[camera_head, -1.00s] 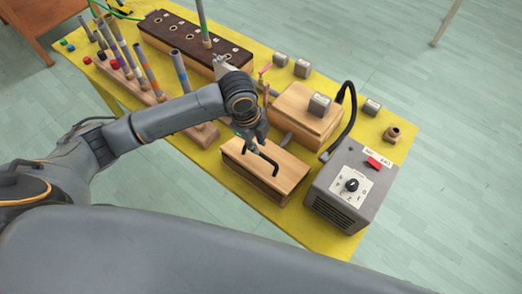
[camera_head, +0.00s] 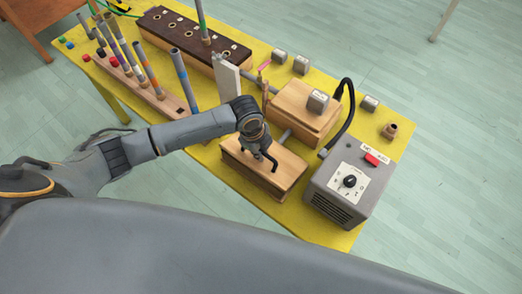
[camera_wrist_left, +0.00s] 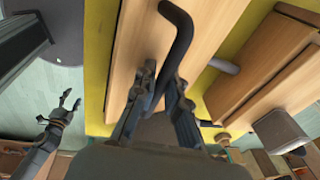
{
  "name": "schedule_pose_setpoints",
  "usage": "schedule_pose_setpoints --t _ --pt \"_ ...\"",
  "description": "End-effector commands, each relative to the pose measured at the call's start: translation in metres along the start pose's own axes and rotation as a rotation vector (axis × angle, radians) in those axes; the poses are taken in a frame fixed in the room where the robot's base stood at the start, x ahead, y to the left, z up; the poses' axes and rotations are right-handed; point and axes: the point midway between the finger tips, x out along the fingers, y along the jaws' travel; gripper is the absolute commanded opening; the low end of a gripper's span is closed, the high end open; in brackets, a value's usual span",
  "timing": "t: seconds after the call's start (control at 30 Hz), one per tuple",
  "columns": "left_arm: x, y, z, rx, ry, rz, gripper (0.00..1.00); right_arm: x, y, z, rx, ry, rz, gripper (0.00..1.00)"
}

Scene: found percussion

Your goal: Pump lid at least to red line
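A light wooden lid (camera_head: 286,172) with a bent black handle tops a darker box at the table's front edge. The lid also shows in the left wrist view (camera_wrist_left: 207,35). My left gripper (camera_head: 258,152) is at the handle. In the left wrist view its fingers (camera_wrist_left: 165,78) stand on either side of the black handle (camera_wrist_left: 181,40); I cannot tell whether they press on it. My right gripper (camera_wrist_left: 70,101) hangs apart from the table, empty, fingers spread. I cannot make out a red line on the box. The gripper hides part of the lid.
A grey control box (camera_head: 352,187) with a dial and red switch stands right of the lid. A second wooden box (camera_head: 305,110) is behind it. Wooden stands with upright tubes (camera_head: 180,75) are at the left. Small grey blocks (camera_head: 301,65) lie on the yellow table (camera_head: 235,205).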

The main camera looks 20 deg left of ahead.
Motion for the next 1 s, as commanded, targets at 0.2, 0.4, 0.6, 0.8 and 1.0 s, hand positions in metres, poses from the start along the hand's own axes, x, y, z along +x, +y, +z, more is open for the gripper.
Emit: schedule_pose_setpoints --t 0.2,0.4,0.6,0.8,1.0 --pt "0.0 0.0 0.0 -0.002 0.0 0.0 0.0 0.0 0.0 0.0 0.0 0.0 0.0 0.58" --pt "0.006 0.008 0.002 -0.003 -0.002 0.004 0.0 -0.001 0.0 0.0 0.0 0.0 0.0 0.58" --pt "0.012 0.015 0.003 -0.004 -0.001 0.005 0.0 -0.002 0.0 0.0 0.0 0.0 0.0 0.58" --pt "0.012 0.015 0.003 -0.005 -0.001 0.006 0.0 -0.002 -0.001 0.0 0.0 0.0 -0.002 0.58" --pt "0.018 0.021 0.004 -0.006 -0.002 0.009 0.0 -0.001 -0.003 0.0 0.001 0.001 -0.004 0.58"
